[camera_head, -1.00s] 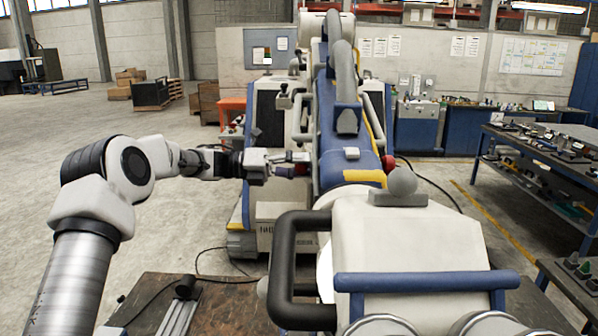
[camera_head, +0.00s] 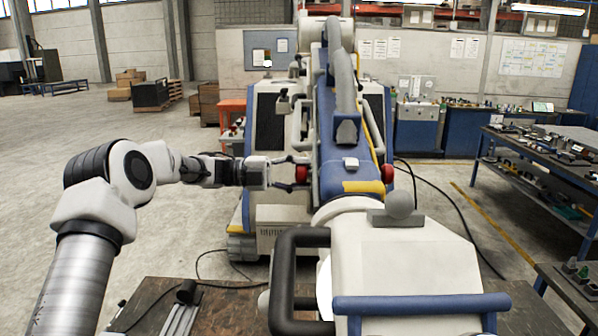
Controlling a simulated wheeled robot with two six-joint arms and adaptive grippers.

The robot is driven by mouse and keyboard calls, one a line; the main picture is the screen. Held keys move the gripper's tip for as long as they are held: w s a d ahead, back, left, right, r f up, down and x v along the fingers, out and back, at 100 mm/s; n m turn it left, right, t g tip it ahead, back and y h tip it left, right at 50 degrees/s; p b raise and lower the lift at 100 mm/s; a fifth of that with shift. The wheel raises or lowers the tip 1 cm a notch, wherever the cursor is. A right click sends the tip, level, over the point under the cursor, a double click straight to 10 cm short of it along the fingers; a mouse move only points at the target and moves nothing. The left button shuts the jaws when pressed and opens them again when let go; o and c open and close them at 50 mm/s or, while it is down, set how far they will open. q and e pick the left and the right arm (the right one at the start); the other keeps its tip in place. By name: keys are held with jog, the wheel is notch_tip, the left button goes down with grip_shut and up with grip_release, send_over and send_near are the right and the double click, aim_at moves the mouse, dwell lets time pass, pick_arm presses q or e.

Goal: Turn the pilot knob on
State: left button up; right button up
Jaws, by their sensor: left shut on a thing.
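My left gripper (camera_head: 291,174) comes in from the left. I cannot read any marking that tells which knob is the pilot knob. My right gripper is out of view.
A black bar handle (camera_head: 290,275) and the white housing (camera_head: 420,260) with a blue bar fill the lower right. A brown table (camera_head: 240,300) is at the bottom. A workbench (camera_head: 545,155) with tools stands at right.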

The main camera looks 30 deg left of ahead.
pick_arm(q)
jog(key=shift+f+n, duration=0.1)
jog(key=shift+n, duration=0.2)
jog(key=o, duration=1.2)
jog(key=shift+d, duration=0.1)
jog(key=shift+c, duration=0.2)
jog(key=shift+w+d, duration=0.1)
jog(key=v, duration=1.2)
